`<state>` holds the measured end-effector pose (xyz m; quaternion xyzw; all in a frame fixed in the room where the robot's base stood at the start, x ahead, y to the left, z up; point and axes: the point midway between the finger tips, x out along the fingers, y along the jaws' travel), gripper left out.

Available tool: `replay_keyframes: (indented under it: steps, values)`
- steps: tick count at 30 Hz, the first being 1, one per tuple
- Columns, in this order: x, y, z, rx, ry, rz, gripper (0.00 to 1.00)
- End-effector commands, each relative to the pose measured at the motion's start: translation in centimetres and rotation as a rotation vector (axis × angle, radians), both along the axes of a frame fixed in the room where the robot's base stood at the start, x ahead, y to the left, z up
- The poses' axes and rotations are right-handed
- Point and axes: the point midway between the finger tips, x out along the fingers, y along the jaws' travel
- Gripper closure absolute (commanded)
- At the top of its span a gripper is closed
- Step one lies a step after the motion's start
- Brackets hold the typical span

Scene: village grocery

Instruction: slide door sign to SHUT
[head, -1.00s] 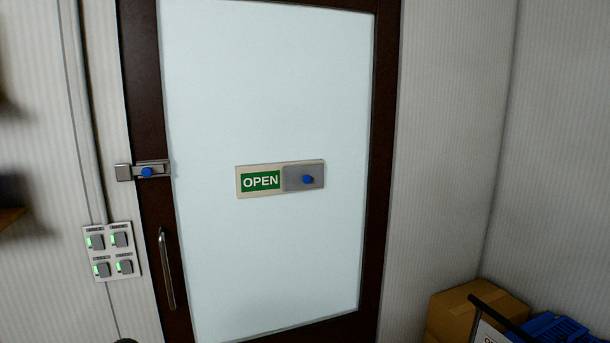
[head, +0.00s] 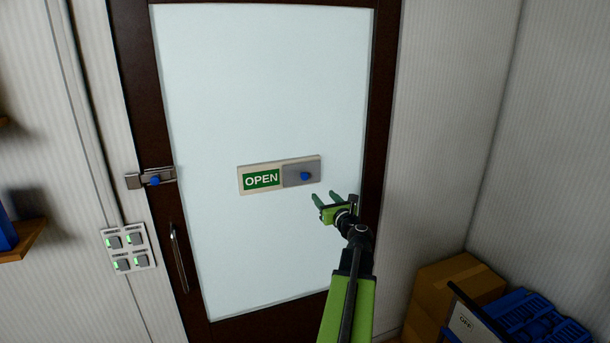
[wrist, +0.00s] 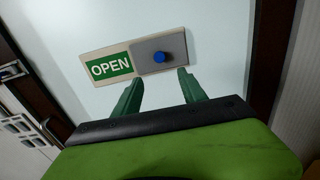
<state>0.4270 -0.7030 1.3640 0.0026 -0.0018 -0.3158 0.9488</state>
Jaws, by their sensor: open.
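The door sign (head: 279,189) is a pale plate on the glass of the door, with a green OPEN panel (head: 261,180) showing on its left. A grey slider (head: 292,180) with a blue knob (head: 305,176) covers its right half. My gripper (head: 323,198) is open and empty, just below and to the right of the knob in the head view. In the wrist view, the blue knob (wrist: 159,57) lies above and between the open fingertips (wrist: 158,78), apart from both. The OPEN panel (wrist: 110,67) is left of the fingers there.
A latch with a blue knob (head: 154,181) and a vertical handle (head: 179,258) are on the door's left frame. A switch panel (head: 128,247) is on the left wall. Cardboard boxes (head: 450,285) and a blue crate (head: 530,320) stand at lower right.

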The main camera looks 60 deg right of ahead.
Motion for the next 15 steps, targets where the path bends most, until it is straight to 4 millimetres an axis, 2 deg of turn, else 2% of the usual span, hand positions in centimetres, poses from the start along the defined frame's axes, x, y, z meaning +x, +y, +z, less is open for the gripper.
replay_keyframes:
  steps: [5,15]
  values:
    - [2.2,-1.7,-0.1,-0.002,0.003,0.003,0.51]
    - [9.3,-6.8,-0.1,-0.003,0.005,0.006,0.51]
